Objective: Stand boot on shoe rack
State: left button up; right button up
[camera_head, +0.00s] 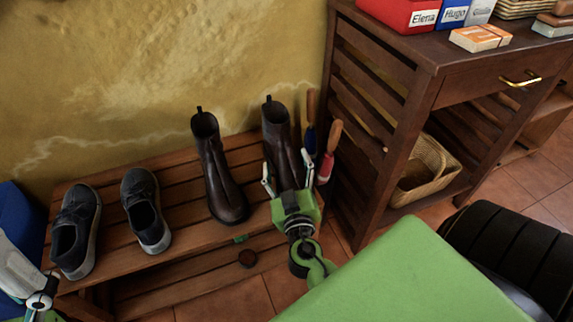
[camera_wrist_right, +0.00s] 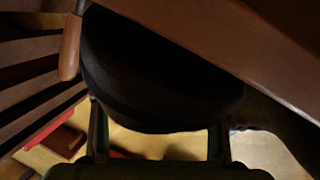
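A dark brown boot (camera_head: 279,132) stands upright at the right end of the wooden slatted shoe rack (camera_head: 180,184), toe toward me. My right gripper (camera_head: 287,172) has one finger at each side of its toe, and the fingers look closed on it. The gripper hides the toe and sole, so I cannot tell whether it rests on the slats. In the right wrist view the dark boot (camera_wrist_right: 165,85) fills the space between and above the fingers. A matching boot (camera_head: 220,175) stands upright on the rack to its left. My left gripper's fingers are not visible.
Two dark shoes, one (camera_head: 75,232) at the rack's left end and one (camera_head: 146,210) beside it, share the rack. Tools with orange handles (camera_head: 331,137) stand close to the boot's right. A dark wooden cabinet (camera_head: 400,110) borders the right side, with a wicker basket (camera_head: 447,160) inside.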

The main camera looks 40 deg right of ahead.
jog(key=shift+s+f, duration=0.1)
jog(key=v, duration=1.2)
